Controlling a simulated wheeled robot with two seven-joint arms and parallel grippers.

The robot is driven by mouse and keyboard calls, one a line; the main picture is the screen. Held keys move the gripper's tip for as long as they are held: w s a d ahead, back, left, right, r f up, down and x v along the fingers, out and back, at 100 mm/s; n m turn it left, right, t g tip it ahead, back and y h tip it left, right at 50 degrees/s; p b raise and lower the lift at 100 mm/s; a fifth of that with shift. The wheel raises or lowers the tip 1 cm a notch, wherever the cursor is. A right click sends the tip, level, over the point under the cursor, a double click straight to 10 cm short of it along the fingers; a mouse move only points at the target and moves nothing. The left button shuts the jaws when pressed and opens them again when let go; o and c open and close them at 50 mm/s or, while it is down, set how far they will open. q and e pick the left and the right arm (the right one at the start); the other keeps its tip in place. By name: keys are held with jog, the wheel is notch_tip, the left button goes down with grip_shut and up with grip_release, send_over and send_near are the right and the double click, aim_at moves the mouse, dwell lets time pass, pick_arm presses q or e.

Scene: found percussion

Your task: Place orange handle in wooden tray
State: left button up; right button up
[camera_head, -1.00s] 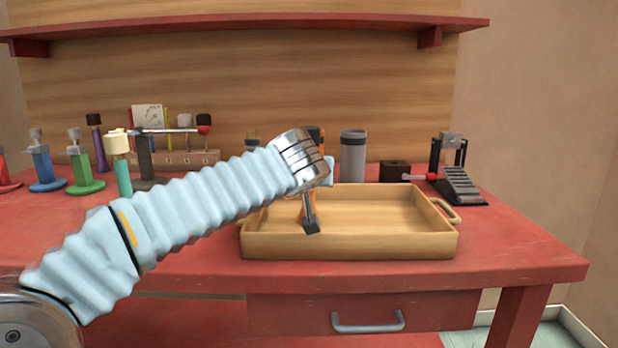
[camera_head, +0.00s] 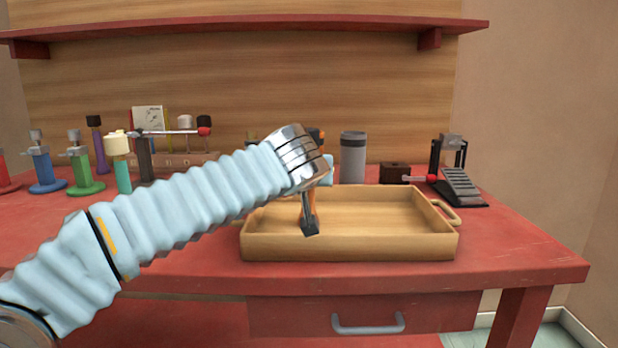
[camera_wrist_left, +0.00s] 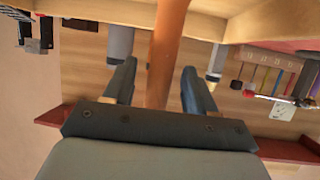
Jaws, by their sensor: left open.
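The wooden tray (camera_head: 350,248) sits on the red bench, and its rim and inside also show in the wrist view (camera_wrist_left: 110,10). The orange handle (camera_head: 314,201) is at the tray's left part, mostly hidden behind my left arm and gripper. An orange and black end shows above my wrist. In the wrist view the orange handle (camera_wrist_left: 168,45) runs between my two fingers, with gaps on both sides. My left gripper (camera_head: 309,226) is open around it, pointing down over the tray. Whether the handle touches the tray floor is hidden. My right gripper is out of view.
A grey cup (camera_head: 353,158) stands behind the tray, with a small dark box (camera_head: 394,173) and a black stepped device (camera_head: 460,185) to its right. Several coloured stands, including a green one (camera_head: 82,172), are at the left. The tray's right part is empty.

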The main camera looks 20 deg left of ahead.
pick_arm(q)
jog(key=v, duration=1)
jog(key=shift+b, duration=0.3)
